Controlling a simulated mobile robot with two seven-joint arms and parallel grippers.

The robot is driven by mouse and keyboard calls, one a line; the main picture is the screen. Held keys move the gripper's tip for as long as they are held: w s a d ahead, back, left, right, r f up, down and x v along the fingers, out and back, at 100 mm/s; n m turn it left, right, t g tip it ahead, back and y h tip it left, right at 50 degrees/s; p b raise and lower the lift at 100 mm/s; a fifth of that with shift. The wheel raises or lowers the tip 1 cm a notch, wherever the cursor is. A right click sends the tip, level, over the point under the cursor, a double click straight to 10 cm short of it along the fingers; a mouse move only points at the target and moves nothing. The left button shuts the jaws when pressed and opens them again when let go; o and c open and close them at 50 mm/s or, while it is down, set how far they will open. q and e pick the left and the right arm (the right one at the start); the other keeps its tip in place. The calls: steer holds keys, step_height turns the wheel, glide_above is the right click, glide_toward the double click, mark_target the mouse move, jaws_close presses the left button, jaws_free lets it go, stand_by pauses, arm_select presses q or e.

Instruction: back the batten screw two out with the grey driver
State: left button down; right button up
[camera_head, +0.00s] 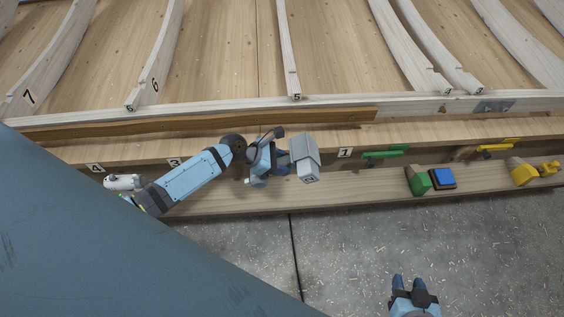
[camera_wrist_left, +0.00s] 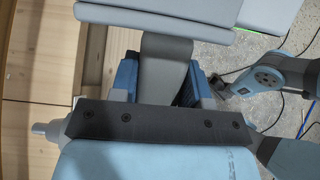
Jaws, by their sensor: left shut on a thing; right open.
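My left gripper (camera_head: 284,166) is shut on the grey driver (camera_head: 305,158), a boxy light-grey tool, held over the wooden ledge. In the left wrist view the driver's grey grip (camera_wrist_left: 166,75) sits between the blue fingers, with its wide body across the top. The driver's tip cannot be made out. Label plates 4 (camera_head: 95,168), 3 (camera_head: 174,161) and 1 (camera_head: 345,153) show along the ledge face. The place between 3 and 1 is covered by my left arm, and no screw two is visible. My right gripper (camera_head: 411,284) is open and empty, low over the floor.
A brown strip (camera_head: 200,123) lies along the ledge below the curved ribs. Green (camera_head: 385,154) and yellow (camera_head: 497,148) tools are to the right, above a green block (camera_head: 419,182), a blue-topped block (camera_head: 443,178) and yellow pieces (camera_head: 524,174).

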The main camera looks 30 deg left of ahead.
arm_select(q)
steer(key=shift+r+p, duration=0.35)
steer(key=shift+p, duration=0.3)
steer(key=w+a, duration=0.1)
steer(key=w+a+b, duration=0.1)
steer(key=w, duration=0.1)
steer(key=w+a, duration=0.1)
steer(key=w, duration=0.1)
steer(key=shift+f, duration=0.25)
steer(key=shift+w+a, duration=0.2)
steer(key=shift+w, duration=0.05)
steer(key=shift+w+a, duration=0.15)
steer(key=shift+w, duration=0.05)
stand_by(0.3)
steer(key=shift+a+r+p, duration=0.15)
steer(key=shift+r+p, duration=0.3)
steer(key=shift+p, duration=0.45)
stand_by(0.9)
steer(key=shift+s+d+f+p, duration=0.25)
steer(key=shift+s+p, duration=0.1)
steer(key=shift+p, duration=0.75)
stand_by(0.6)
